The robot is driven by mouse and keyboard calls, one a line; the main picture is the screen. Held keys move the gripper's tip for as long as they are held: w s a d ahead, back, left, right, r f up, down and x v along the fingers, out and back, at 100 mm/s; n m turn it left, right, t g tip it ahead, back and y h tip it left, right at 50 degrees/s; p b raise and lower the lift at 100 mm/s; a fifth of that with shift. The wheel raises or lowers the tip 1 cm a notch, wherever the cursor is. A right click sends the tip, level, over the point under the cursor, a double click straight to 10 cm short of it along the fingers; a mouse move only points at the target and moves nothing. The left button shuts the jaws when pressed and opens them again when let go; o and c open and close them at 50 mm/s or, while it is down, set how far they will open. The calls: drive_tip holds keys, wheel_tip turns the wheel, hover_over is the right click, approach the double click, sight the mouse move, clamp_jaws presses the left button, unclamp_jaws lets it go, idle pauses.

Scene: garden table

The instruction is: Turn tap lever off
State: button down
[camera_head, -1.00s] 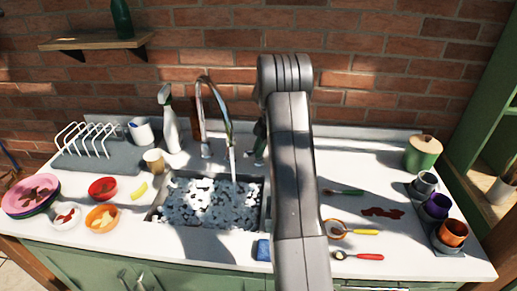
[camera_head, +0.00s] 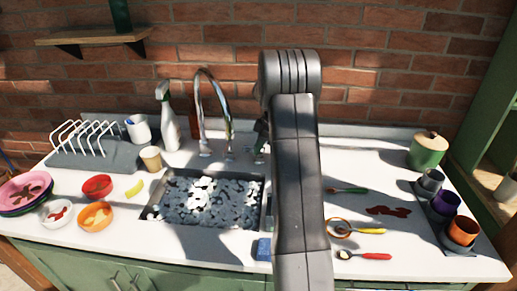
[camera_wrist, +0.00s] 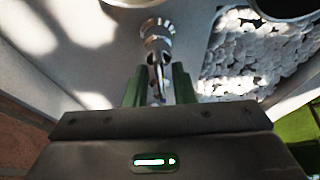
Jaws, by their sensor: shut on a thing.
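The chrome tap (camera_head: 200,125) stands at the back of the sink, with its tall curved spout over the basin. No water stream shows under the spout. The tap lever (camera_wrist: 157,45) is chrome and runs between my fingers in the wrist view. My gripper (camera_wrist: 158,80) is shut on it, with a green finger on each side. In the head view my gripper is mostly hidden behind my arm, to the right of the spout.
The sink (camera_head: 205,200) holds grey and white foam. A spray bottle (camera_head: 168,118) and a beige cup (camera_head: 151,158) stand left of the tap. Spoons lie right of my arm. A green pot (camera_head: 427,152) and a tray of cups (camera_head: 440,228) are further right.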

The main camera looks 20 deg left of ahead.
drive_tip(key=c, duration=1.5)
unclamp_jaws()
drive_tip(key=shift+c, duration=0.2)
drive_tip(key=shift+r, duration=0.1)
drive_tip(key=b+v, duration=0.1)
drive_tip(key=v, duration=1.2)
drive_tip(key=shift+d+r+b, duration=0.25)
drive_tip(key=shift+r+b, duration=0.05)
drive_tip(key=shift+f, duration=0.1)
drive_tip(key=p+x, duration=0.2)
drive_tip(key=x, duration=1.1)
drive_tip(key=shift+a+f, duration=0.25)
drive_tip(key=shift+f, duration=0.05)
